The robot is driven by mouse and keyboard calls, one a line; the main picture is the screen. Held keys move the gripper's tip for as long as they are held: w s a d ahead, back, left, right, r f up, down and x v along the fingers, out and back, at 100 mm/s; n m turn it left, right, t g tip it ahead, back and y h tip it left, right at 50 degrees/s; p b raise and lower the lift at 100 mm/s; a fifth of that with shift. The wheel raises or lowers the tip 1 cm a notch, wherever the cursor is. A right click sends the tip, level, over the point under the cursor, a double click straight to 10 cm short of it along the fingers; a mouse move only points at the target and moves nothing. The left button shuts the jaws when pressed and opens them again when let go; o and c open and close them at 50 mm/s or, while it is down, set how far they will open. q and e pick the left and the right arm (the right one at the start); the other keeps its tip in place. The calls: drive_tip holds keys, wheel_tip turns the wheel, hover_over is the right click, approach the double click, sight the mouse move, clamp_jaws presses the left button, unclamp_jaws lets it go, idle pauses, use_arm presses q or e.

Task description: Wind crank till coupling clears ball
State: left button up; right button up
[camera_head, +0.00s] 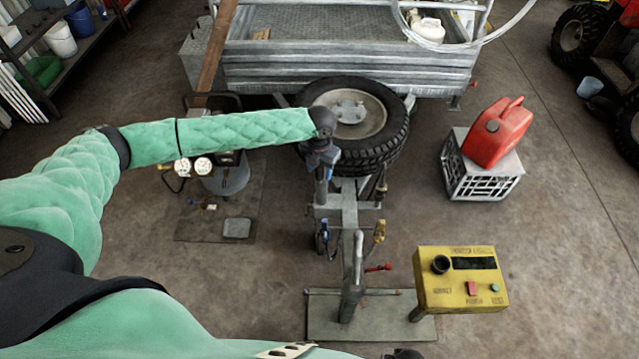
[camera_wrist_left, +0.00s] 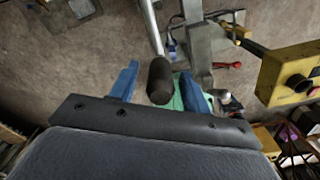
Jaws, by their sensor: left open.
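My left gripper (camera_head: 322,158) is above the trailer drawbar, beside the spare tyre. In the left wrist view its two blue fingers (camera_wrist_left: 158,72) are apart, with the crank's black grip (camera_wrist_left: 160,80) between them. Gaps show beside the grip. A pale metal rod (camera_wrist_left: 150,25) runs up from it. In the head view the gripper hides the crank's grip. The coupling end (camera_head: 354,250) of the drawbar is over a post on a flat base plate (camera_head: 385,325), near a red lever (camera_head: 378,268). I cannot make out the ball or any gap at it. My right gripper cannot be made out.
A yellow control box (camera_head: 460,280) stands right of the post. A red fuel can (camera_head: 497,135) sits on a grey crate (camera_head: 480,180). The spare tyre (camera_head: 385,140) and trailer (camera_head: 350,70) are behind. Equipment (camera_head: 225,180) stands left.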

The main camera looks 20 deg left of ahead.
use_arm(q)
drive_tip(key=shift+p, duration=0.35)
idle(0.4)
clamp_jaws()
